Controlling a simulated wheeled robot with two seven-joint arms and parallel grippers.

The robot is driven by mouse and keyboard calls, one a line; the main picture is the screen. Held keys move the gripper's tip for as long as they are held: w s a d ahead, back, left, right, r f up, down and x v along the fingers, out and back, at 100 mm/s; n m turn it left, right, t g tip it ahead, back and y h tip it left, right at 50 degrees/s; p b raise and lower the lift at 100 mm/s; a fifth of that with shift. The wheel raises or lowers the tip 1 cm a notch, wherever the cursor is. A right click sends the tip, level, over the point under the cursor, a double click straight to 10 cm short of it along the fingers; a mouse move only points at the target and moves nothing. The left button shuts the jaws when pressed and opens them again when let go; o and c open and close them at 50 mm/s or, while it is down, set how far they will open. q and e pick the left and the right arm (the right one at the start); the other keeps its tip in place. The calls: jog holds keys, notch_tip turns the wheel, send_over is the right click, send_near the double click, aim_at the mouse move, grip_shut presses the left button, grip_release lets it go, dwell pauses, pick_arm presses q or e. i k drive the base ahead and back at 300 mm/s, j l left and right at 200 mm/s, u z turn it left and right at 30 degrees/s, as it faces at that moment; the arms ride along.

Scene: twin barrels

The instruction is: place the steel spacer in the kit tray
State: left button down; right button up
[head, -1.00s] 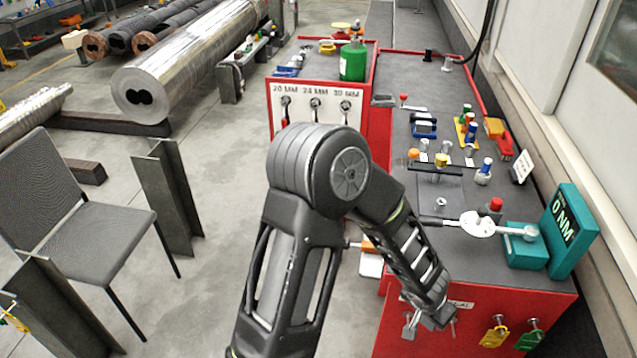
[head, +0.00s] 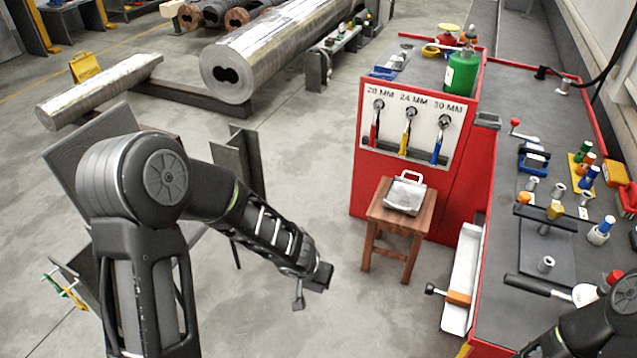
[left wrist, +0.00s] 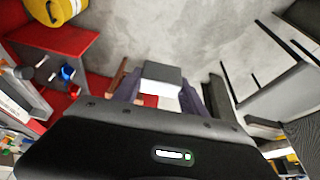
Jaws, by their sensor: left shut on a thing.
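My left gripper (head: 312,285) hangs over the floor, left of the small wooden stool, in the head view. In the left wrist view a grey block with a pale front face (left wrist: 161,76) sits between its two fingers; it is probably the steel spacer, and the gripper is shut on it. In the head view the held piece is too small to make out. A metal tray-like thing with a white handle (head: 405,196) lies on the stool; I cannot tell if it is the kit tray. My right forearm shows at bottom right; its gripper is out of the picture.
The wooden stool (head: 400,222) stands before the red cabinet (head: 465,180) with hanging tools. The dark bench (head: 500,240) at right holds several posts and tools. Floor between is free.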

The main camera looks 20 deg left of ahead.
aim_at(405, 197)
jog(key=i+j+u, duration=0.2)
jog(key=u, duration=0.2)
jog(key=i+j+u, duration=0.1)
jog(key=i+u, duration=0.3)
jog(key=i+z, duration=0.2)
jog(key=z, duration=0.2)
jog(key=i+j+z, duration=0.2)
jog(key=z, duration=0.15)
jog(key=i+j+z, duration=0.2)
jog(key=z, duration=0.2)
jog(key=i+j+z, duration=0.1)
jog(key=z, duration=0.3)
jog(key=i+j+z, duration=0.1)
jog(key=j+z, duration=0.45)
jog(key=z, duration=0.3)
jog(key=i+j+z, duration=0.1)
jog(key=j+z, duration=0.3)
jog(key=l, duration=0.1)
